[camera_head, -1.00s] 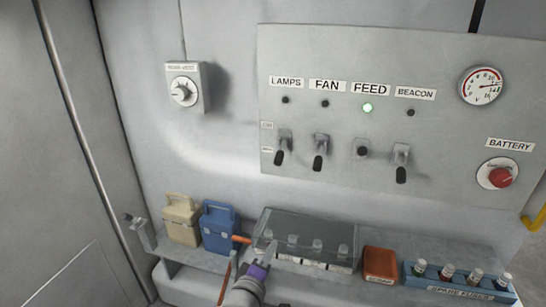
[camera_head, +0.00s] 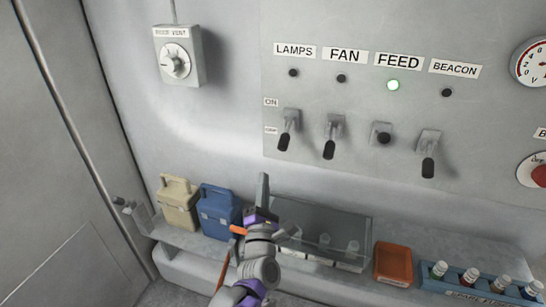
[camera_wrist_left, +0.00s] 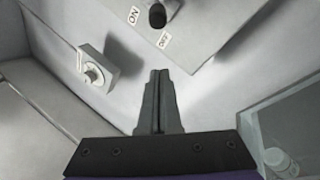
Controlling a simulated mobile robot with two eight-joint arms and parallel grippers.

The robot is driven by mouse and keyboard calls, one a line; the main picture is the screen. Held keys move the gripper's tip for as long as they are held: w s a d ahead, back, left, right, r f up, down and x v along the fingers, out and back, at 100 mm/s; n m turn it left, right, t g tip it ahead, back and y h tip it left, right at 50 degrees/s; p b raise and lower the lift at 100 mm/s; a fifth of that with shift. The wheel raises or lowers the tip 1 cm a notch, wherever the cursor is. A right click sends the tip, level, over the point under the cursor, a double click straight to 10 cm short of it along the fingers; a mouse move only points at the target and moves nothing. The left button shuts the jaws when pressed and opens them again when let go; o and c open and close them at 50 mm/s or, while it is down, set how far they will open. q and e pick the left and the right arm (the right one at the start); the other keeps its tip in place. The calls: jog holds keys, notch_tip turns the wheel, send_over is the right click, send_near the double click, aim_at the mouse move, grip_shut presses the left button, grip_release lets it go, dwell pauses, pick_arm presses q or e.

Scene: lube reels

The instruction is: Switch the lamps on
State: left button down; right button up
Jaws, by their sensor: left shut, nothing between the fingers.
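The LAMPS switch (camera_head: 286,133) is on the grey wall panel, at the left end of the switch row. Its black-tipped lever hangs down beside the lower label, and its indicator (camera_head: 293,73) is dark. My left gripper (camera_head: 264,182) is shut and empty, pointing up below and left of the LAMPS switch, apart from it. In the left wrist view the shut fingers (camera_wrist_left: 158,80) point toward the panel's lower edge, and a black lever tip (camera_wrist_left: 157,17) shows above them beside the ON label. My right gripper is not in view.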

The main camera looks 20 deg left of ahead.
aim_at(286, 136)
pick_arm(q)
jog(key=w+r+p, duration=0.2)
jog(key=w+r, duration=0.3)
jog(key=w, duration=0.3)
jog(key=shift+d, duration=0.45)
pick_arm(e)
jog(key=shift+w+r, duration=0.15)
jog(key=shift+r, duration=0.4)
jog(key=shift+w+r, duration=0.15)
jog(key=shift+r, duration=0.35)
pick_arm(q)
jog(key=shift+r, duration=0.1)
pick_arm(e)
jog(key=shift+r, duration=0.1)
